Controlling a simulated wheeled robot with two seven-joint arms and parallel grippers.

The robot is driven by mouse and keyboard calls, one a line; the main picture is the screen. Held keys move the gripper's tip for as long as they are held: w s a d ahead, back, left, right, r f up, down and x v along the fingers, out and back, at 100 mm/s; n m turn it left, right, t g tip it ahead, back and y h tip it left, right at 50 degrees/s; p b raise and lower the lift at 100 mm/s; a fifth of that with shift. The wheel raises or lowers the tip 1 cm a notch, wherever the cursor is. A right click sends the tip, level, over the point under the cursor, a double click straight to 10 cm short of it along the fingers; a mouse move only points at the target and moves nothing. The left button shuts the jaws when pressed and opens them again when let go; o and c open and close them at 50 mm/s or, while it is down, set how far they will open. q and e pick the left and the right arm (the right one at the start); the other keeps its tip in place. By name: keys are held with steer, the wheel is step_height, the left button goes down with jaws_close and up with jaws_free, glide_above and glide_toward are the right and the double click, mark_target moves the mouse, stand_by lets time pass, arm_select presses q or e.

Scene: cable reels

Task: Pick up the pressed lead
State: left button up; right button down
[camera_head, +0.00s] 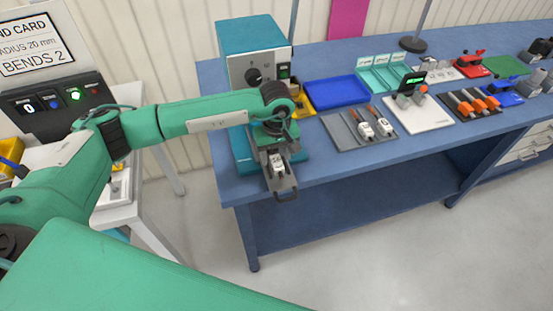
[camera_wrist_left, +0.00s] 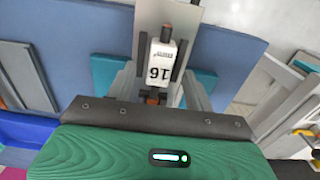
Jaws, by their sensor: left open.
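A white lead block marked 16 (camera_wrist_left: 161,62) lies on a narrow grey plate (camera_wrist_left: 183,15) in the left wrist view. In the head view the block (camera_head: 277,166) sits on the grey plate (camera_head: 284,193), which sticks out at the front of the teal press (camera_head: 252,42) past the bench edge. My left gripper (camera_head: 279,172) is over the block, pointing down. Its fingers (camera_wrist_left: 161,75) stand on either side of the block, open, and it is not held. The gripper and wrist hide part of the press. My right gripper is not in view.
Two similar white leads lie on a grey tray (camera_head: 349,139) to the right. Behind are a blue tray (camera_head: 337,91) and teal bins (camera_head: 384,75). A white stand base (camera_head: 424,116) is further right. A control panel (camera_head: 49,102) stands at left. Open floor lies before the bench.

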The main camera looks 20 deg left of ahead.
arm_select(q)
steer(key=shift+f, duration=0.65)
steer(key=shift+r, duration=0.1)
jaws_close()
